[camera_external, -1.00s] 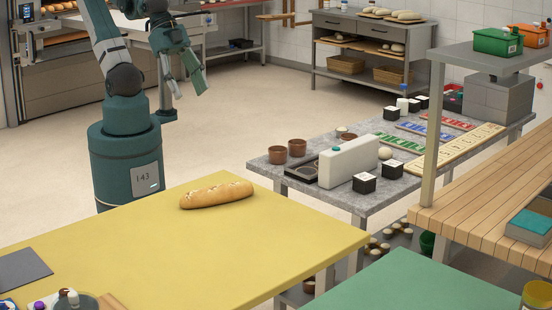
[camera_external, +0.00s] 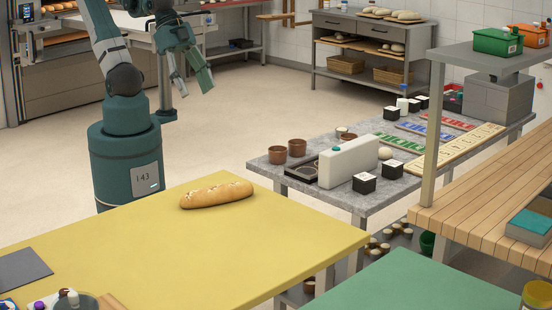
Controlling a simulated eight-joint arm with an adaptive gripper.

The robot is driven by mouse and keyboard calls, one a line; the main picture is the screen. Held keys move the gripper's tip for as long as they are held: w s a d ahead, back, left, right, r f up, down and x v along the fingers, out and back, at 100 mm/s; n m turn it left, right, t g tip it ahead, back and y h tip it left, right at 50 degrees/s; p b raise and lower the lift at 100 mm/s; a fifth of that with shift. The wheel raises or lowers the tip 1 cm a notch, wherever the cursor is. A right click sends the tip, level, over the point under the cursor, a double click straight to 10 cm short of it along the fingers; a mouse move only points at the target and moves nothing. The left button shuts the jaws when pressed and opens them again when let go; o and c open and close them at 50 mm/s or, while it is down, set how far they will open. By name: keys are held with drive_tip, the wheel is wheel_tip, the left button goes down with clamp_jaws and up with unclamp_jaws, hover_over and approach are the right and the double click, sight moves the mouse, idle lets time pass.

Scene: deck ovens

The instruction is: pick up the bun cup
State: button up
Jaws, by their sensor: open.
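Two brown cups, one at the left (camera_external: 278,154) and one just behind it (camera_external: 297,147), stand upright on the left end of the grey stone-topped table (camera_external: 262,166). A third brown cup (camera_external: 349,137) is partly hidden behind a white block, with a pale round thing by its rim. I cannot tell which of these is the bun cup. My gripper (camera_external: 192,88) is open and empty, pointing down over the floor, well to the left of the cups and apart from them.
A white block-shaped device (camera_external: 348,162) and black-and-white cubes (camera_external: 364,183) crowd the grey table beside the cups. A yellow table (camera_external: 130,235) with a bread loaf (camera_external: 216,195) lies in front. Open floor (camera_external: 245,110) separates my arm from the grey table.

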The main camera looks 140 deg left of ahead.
drive_tip(key=w+a+n+g+y, duration=0.15)
drive_tip(key=w+a+n, duration=0.35)
drive_tip(key=a, duration=0.8)
drive_tip(key=w+a+n+g, duration=0.2)
drive_tip(key=w+a+n, duration=0.35)
drive_tip(key=a, duration=0.75)
drive_tip(key=n+g+h, duration=0.2)
drive_tip(key=n+g, duration=0.1)
drive_tip(key=n, duration=0.7)
hover_over(343, 129)
drive_tip(key=f, duration=2.4)
drive_tip(key=shift+s+a+f+b, duration=0.1)
drive_tip(key=shift+s+b, duration=0.1)
drive_tip(key=shift+b, duration=0.2)
drive_tip(key=shift+s+a+f, duration=0.3)
drive_tip(key=shift+s, duration=0.05)
drive_tip(key=shift+f, duration=1.25)
